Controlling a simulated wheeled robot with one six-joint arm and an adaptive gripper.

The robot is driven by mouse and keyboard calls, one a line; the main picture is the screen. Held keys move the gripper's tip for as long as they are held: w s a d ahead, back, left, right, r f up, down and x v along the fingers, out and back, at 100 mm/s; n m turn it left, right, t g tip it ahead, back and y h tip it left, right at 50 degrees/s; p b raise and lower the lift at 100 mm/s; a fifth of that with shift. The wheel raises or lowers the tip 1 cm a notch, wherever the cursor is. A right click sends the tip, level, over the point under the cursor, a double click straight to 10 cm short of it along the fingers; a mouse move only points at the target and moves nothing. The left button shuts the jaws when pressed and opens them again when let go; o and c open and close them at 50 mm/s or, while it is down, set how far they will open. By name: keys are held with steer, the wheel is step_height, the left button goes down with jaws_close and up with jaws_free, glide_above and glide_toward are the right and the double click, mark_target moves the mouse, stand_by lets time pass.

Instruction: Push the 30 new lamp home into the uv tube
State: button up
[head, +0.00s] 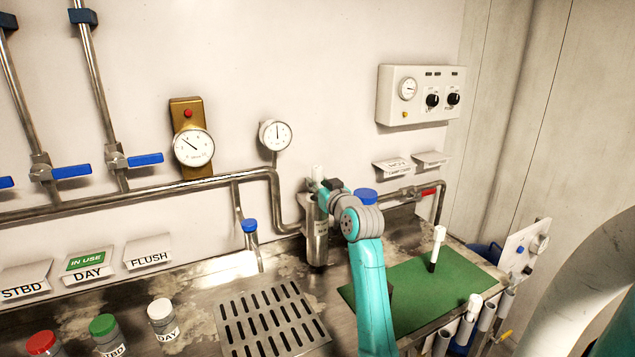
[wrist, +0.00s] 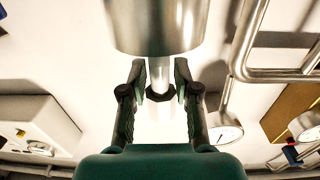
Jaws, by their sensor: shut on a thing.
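The uv tube (head: 317,240) is an upright steel cylinder at the back of the counter, against the wall. It fills the top middle of the wrist view (wrist: 155,25). The lamp (wrist: 160,75) is in line with the tube mouth, a pale length showing outside it. It has a dark collar (wrist: 160,96) and a white end (wrist: 165,122); the white end shows above the tube in the head view (head: 317,171). My gripper (wrist: 160,88) is shut on the lamp near the collar, a finger either side. The lamp's depth inside the tube is hidden.
A green mat (head: 410,290) lies right of my arm with a white-topped piece (head: 438,245) standing on it. A rack of pale tubes (head: 487,317) is at the right edge. A pressure gauge (head: 275,134) and pipework (head: 272,190) are close left of the tube. A drain grate (head: 268,320) lies in front.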

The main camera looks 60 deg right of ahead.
steer(key=shift+f, duration=1)
steer(key=o, duration=1.1)
steer(key=shift+f, duration=0.1)
steer(key=shift+c, duration=0.2)
steer(key=v, duration=1.2)
steer(key=shift+s, duration=0.1)
